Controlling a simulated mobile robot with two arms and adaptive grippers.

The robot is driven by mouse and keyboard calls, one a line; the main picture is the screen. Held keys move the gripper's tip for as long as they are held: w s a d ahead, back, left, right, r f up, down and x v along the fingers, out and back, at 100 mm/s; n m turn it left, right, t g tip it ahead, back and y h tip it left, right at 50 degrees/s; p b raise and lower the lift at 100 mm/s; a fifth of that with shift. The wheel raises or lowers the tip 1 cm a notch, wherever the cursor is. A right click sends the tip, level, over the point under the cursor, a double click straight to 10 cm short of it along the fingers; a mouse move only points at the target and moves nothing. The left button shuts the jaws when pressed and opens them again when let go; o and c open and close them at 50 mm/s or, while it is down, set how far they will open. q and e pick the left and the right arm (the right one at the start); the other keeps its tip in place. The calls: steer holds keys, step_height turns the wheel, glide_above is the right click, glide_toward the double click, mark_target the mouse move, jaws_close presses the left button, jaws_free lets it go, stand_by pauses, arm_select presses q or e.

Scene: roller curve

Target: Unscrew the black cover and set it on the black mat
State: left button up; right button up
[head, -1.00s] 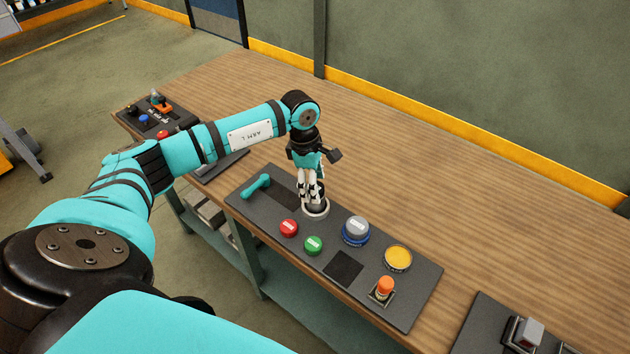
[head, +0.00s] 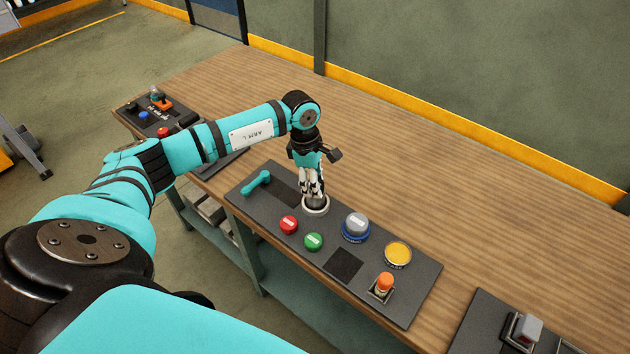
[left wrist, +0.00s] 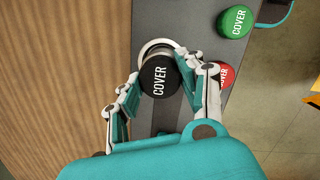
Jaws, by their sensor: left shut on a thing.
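The black cover (left wrist: 158,76) is a round cap with white lettering, seen from above in the left wrist view. My left gripper (head: 315,197) points down and is shut on it; in the left wrist view its fingers (left wrist: 158,92) hold opposite sides of the cap. A pale ring (head: 317,211) sits on the panel right under the fingers. I cannot tell whether the cover still touches it. In the head view the fingers mostly hide the cover. A black square mat (head: 343,263) lies bare on the panel. My right gripper is not in view.
The dark panel (head: 408,311) also carries a red cover (head: 288,224), a green cover (head: 313,242), a grey cap on a blue base (head: 356,226), a yellow cap (head: 398,253), an orange knob (head: 384,282) and a teal handle (head: 257,181). The wooden table (head: 460,235) behind is clear.

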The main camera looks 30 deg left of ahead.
arm_select(q)
jaws_close()
steer(key=n, duration=0.4)
steer(key=shift+t+p, duration=0.3)
steer(key=shift+p, duration=0.05)
steer(key=n, duration=0.3)
steer(key=shift+n+y, duration=0.3)
steer(key=shift+y, duration=0.1)
steer(key=shift+r+n, duration=0.1)
steer(key=shift+n, duration=0.3)
steer(key=n+p, duration=0.1)
steer(key=n, duration=0.3)
steer(key=shift+t+y, duration=0.3)
steer(key=shift+y, duration=0.1)
steer(key=shift+n, duration=1.3)
